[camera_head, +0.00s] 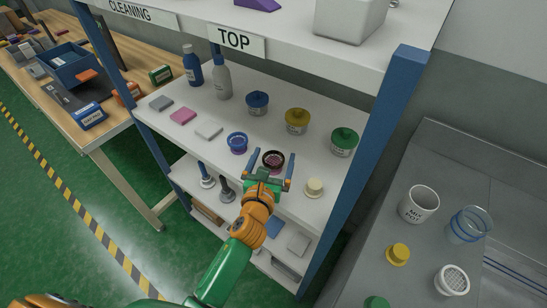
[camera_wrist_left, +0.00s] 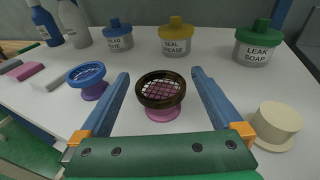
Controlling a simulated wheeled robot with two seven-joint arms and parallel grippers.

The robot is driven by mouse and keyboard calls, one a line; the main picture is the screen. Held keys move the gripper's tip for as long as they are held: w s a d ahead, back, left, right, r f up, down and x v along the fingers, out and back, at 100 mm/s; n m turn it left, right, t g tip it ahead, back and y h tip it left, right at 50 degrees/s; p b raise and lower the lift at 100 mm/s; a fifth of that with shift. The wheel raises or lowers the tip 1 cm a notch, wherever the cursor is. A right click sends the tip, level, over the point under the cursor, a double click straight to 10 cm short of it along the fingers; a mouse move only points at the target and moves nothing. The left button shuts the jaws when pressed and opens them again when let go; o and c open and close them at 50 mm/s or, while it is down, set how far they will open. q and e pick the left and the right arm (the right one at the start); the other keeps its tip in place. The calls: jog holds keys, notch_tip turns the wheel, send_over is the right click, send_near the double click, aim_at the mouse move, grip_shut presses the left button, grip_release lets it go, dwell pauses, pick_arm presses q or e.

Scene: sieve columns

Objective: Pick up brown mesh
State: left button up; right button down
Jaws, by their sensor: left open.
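The brown mesh (camera_head: 273,158) is a dark brown ring with a wire screen, on the white shelf among other pieces. In the left wrist view the brown mesh (camera_wrist_left: 160,88) sits upright on a pink base. My left gripper (camera_head: 273,169) is open at the shelf's front, its blue fingers pointing inward. In the wrist view the left gripper (camera_wrist_left: 160,74) has one finger on each side of the mesh, with a visible gap on both sides. Nothing is held. My right gripper is not in view.
A blue mesh (camera_wrist_left: 87,75) stands left of the brown one, and a cream knob piece (camera_wrist_left: 277,125) stands to the right. Jars with blue (camera_head: 257,103), yellow (camera_head: 297,121) and green (camera_head: 344,140) lids stand behind. A blue shelf post (camera_head: 370,150) rises at the right.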

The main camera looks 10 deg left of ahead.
pick_arm(q)
jog(key=shift+w+f, duration=0.15)
jog(key=shift+w, duration=0.1)
jog(key=shift+s, duration=0.25)
jog(key=c, duration=1.3)
